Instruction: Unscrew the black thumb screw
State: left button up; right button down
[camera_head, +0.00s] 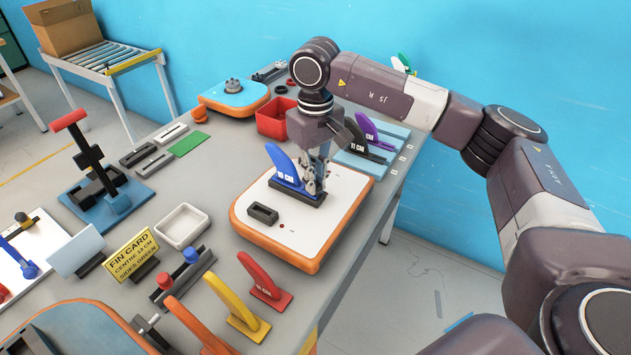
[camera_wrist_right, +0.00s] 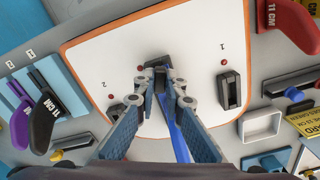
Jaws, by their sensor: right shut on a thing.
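The white inflatable board (camera_head: 335,215) with an orange rim lies on the grey table. A blue fin (camera_head: 283,165) marked 10 CM stands upright in a black fin box on it; the fin also shows in the right wrist view (camera_wrist_right: 178,138). My right gripper (camera_head: 314,183) points down at the near right end of that box. In the wrist view its fingertips (camera_wrist_right: 163,84) are closed around a small dark piece at the box, which appears to be the black thumb screw. The fingers mostly hide it, so its thread and seating cannot be seen. My left gripper is not in view.
An empty black fin box (camera_head: 263,213) sits left of the fin. A red bin (camera_head: 276,118) and black and purple fins (camera_head: 369,130) stand behind. Red (camera_head: 263,280) and yellow fins (camera_head: 236,308), a white tray (camera_head: 182,226) and a yellow card (camera_head: 132,252) lie front left.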

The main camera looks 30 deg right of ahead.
jog(key=shift+f, duration=0.1)
jog(key=shift+n+b, duration=0.35)
jog(key=shift+n, duration=1.45)
jog(key=c, duration=1.9)
grip_release()
jog(key=shift+c, duration=0.2)
jog(key=shift+r+p, duration=1.6)
jog(key=shift+r, duration=1.05)
